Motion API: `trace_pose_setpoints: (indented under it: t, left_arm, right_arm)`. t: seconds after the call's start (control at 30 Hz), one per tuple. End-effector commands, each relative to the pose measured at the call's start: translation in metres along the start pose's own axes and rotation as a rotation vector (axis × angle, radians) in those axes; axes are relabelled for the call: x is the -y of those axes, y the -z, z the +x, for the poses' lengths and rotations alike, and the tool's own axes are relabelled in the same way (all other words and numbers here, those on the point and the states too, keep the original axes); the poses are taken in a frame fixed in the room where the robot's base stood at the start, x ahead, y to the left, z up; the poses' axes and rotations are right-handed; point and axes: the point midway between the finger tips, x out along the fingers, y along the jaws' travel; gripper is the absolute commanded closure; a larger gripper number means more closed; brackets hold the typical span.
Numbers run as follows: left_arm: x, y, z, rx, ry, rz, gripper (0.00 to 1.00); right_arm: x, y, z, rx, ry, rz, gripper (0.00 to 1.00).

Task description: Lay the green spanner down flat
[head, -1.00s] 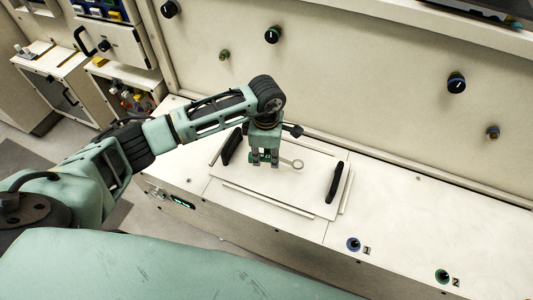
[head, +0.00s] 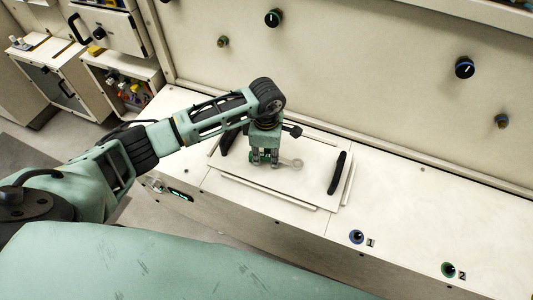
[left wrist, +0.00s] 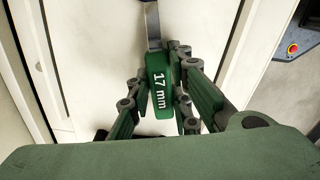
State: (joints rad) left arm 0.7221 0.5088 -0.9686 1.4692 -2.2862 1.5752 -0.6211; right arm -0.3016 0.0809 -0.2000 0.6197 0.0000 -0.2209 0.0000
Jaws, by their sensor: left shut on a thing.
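The green spanner shows in the left wrist view (left wrist: 158,92) with a green grip marked "17 mm" and a grey metal shaft running up out of the picture. In the head view its grey ring end (head: 297,163) sticks out to the right of my left gripper (head: 264,162), over a white panel (head: 300,184). My left gripper is shut on the green grip and points down. The spanner looks roughly level and close to the panel, but I cannot tell whether it touches. My fingers hide much of the grip in the head view. My right gripper is out of view.
The panel has a black handle at its right (head: 337,173) and another (head: 230,140) behind my gripper. A wall with several knobs rises behind. Panel space right of the spanner is clear.

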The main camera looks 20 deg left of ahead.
Motion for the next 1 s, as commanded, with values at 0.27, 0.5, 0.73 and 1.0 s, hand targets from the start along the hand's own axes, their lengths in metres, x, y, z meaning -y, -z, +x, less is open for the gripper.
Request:
trace_pose_setpoints:
  t: [0.27,0.5,0.73,1.0]
  left_arm:
    - [-0.0005,0.0001,0.0064,0.000,-0.001,-0.001,1.00]
    - [-0.0002,0.0003,0.0066,0.000,0.000,-0.001,0.74]
    - [-0.0001,0.0003,0.0066,0.000,0.000,0.000,0.59]
    - [-0.0002,0.0003,0.0049,0.000,0.000,0.000,0.59]
  right_arm:
    - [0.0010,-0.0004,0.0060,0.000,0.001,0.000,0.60]
    - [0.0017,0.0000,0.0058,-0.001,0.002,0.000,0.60]
    - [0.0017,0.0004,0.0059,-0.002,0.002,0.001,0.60]
    - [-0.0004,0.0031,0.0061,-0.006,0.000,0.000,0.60]
